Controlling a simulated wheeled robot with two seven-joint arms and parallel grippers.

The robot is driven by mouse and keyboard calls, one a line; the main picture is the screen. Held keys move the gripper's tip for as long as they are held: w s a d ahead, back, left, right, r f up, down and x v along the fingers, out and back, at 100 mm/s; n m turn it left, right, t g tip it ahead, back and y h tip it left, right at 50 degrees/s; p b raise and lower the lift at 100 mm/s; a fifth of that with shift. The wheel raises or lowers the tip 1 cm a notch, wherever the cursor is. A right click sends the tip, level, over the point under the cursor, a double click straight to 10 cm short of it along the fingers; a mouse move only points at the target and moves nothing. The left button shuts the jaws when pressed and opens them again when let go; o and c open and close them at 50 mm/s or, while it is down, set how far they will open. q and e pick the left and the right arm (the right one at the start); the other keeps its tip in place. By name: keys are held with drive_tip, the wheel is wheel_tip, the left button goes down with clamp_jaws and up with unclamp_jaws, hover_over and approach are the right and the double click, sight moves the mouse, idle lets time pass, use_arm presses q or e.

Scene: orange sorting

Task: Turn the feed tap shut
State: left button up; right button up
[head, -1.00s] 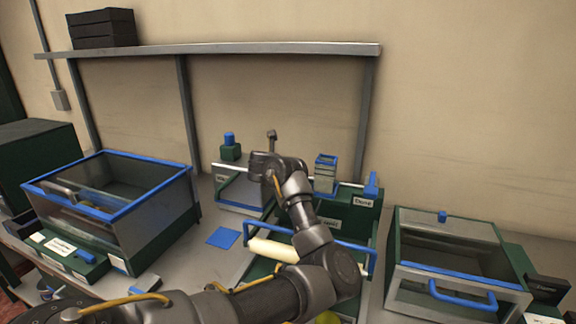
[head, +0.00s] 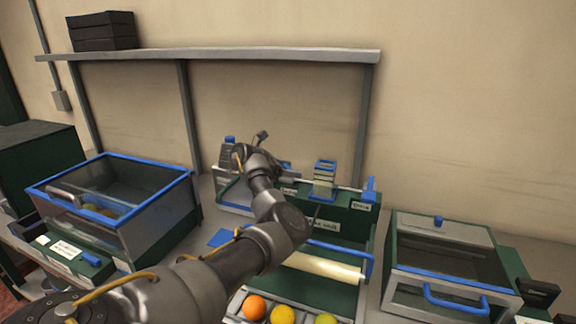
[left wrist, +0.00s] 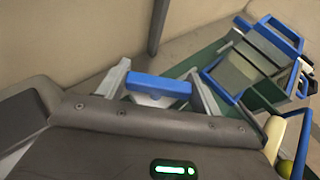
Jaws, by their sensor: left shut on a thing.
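My left gripper (head: 288,177) reaches in from the left to the back of the green machine (head: 350,220). In the left wrist view its two grey fingers (left wrist: 158,92) stand on either side of a blue handle, which looks like the feed tap (left wrist: 158,86), and are shut on it. The handle lies crosswise between them, with a pale part below. In the head view a small blue bit of the tap (head: 286,165) shows behind the fingers; the rest is hidden. A label (head: 289,190) sits just below, too small to read surely. My right gripper is not in view.
A blue-framed hopper (head: 325,178) and another blue lever (head: 370,188) stand right of the gripper. A cream roller (head: 322,266) and several fruits (head: 283,314) are in front. Lidded bins stand at left (head: 130,205) and right (head: 450,260).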

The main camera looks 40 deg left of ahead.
use_arm(q)
drive_tip(key=m+g+h+p, duration=0.1)
drive_tip(key=m+g+h, duration=0.1)
drive_tip(key=m+h, duration=0.1)
drive_tip(key=shift+r+m+g+h+p, duration=0.15)
drive_tip(key=shift+m+g+h+p, duration=0.15)
drive_tip(key=shift+m+g+p, duration=0.1)
drive_tip(key=shift+m+g+h, duration=0.3)
drive_tip(key=shift+m, duration=0.1)
drive_tip(key=shift+f+m+g+h+b, duration=0.3)
drive_tip(key=shift+m+g+h+b, duration=0.2)
drive_tip(key=shift+m+g+b, duration=0.3)
drive_tip(key=shift+r+m+g+h+b, duration=0.1)
drive_tip(key=shift+m+g+h+b, duration=0.2)
drive_tip(key=shift+m+g+b, duration=0.6)
drive_tip(key=shift+n+b, duration=0.3)
drive_tip(key=o, duration=1)
drive_tip(key=shift+t, duration=0.3)
drive_tip(key=shift+a, duration=0.1)
